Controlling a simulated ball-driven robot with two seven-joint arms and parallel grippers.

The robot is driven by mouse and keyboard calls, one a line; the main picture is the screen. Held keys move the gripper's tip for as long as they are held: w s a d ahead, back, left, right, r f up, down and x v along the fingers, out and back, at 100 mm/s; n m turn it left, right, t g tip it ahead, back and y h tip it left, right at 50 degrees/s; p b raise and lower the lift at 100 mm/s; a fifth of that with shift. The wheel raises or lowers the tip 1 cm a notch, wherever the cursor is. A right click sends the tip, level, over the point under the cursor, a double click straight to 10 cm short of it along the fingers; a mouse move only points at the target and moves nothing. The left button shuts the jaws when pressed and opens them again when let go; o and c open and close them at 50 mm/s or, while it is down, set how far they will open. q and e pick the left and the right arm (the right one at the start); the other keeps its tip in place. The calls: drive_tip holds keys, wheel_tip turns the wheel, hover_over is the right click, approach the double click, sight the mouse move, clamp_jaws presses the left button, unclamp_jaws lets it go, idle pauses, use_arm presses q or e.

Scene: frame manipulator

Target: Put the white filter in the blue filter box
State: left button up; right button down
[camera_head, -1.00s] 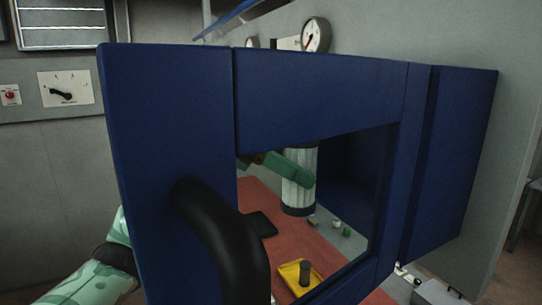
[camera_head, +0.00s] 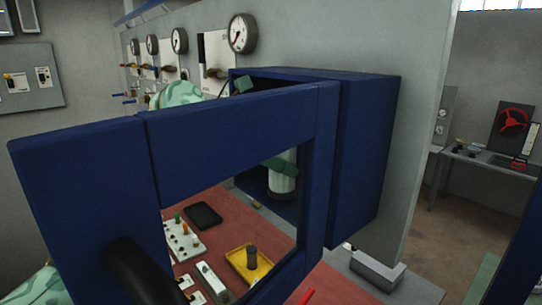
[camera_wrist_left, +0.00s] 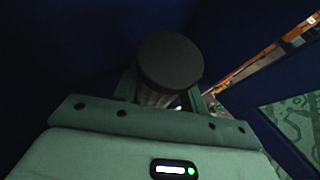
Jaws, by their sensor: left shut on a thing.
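The blue filter box (camera_head: 366,150) is mounted on the grey wall, and its blue windowed door (camera_head: 75,180) stands open toward me. Through the window I see the white filter (camera_head: 284,184), upright, with blue box interior around it. I cannot tell how deep it sits or whether it touches the box floor. My left gripper (camera_head: 281,163) is shut on the filter, mostly hidden by the door frame. In the left wrist view, the filter's dark round end (camera_wrist_left: 170,62) sits between the green fingers, with dark blue walls around. My right gripper is not in view.
The door's black handle (camera_head: 140,270) is close at the lower left. Below, a red-brown bench holds a yellow tray (camera_head: 235,258) with a dark cylinder (camera_head: 252,257), a black tablet (camera_head: 204,215) and a switch panel (camera_head: 181,241). Gauges (camera_head: 242,34) line the wall.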

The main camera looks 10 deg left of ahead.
use_arm(q)
drive_tip(key=shift+r, duration=0.1)
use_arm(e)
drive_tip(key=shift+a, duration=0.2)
use_arm(q)
drive_tip(key=shift+d+f, duration=0.1)
drive_tip(key=shift+f, duration=0.1)
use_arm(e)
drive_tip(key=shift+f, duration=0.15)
use_arm(q)
drive_tip(key=shift+w+d+f+b, duration=0.3)
drive_tip(key=shift+w+f+b, duration=0.1)
drive_tip(key=shift+w, duration=0.1)
drive_tip(key=shift+w+d+f, duration=0.15)
drive_tip(key=shift+d+f, duration=0.05)
drive_tip(key=shift+d, duration=0.05)
drive_tip(key=shift+a, duration=0.1)
drive_tip(key=o, duration=1.1)
drive_tip(key=shift+s+a, duration=0.25)
drive_tip(key=shift+s, duration=0.05)
drive_tip(key=shift+w, duration=0.1)
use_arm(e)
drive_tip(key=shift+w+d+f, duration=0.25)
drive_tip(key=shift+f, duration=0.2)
use_arm(q)
drive_tip(key=shift+d, duration=0.1)
